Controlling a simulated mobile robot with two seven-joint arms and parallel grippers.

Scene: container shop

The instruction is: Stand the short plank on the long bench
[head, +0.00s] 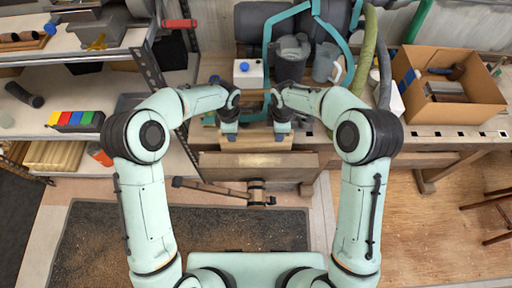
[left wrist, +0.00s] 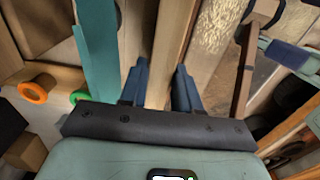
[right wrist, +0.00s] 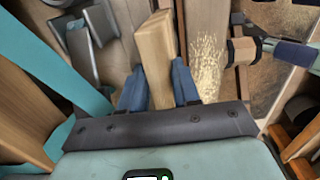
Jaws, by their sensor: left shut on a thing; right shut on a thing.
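The short plank (head: 256,138), a pale wooden board, lies crosswise between my two grippers at the front of the long bench (head: 440,138). My left gripper (head: 229,130) is shut on its left end; the plank (left wrist: 164,80) runs between the blue fingers in the left wrist view. My right gripper (head: 282,130) is shut on its right end; the plank's end (right wrist: 154,50) shows between the fingers in the right wrist view. The fingers hide parts of the plank. I cannot tell whether it touches the bench top.
A white container with a blue cap (head: 248,74), a dark grey can (head: 291,58) and a grey jug (head: 327,62) stand behind the plank. A cardboard box (head: 455,90) sits on the bench at right. A vise handle (head: 215,188) sticks out in front. Shelves (head: 85,125) stand at left.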

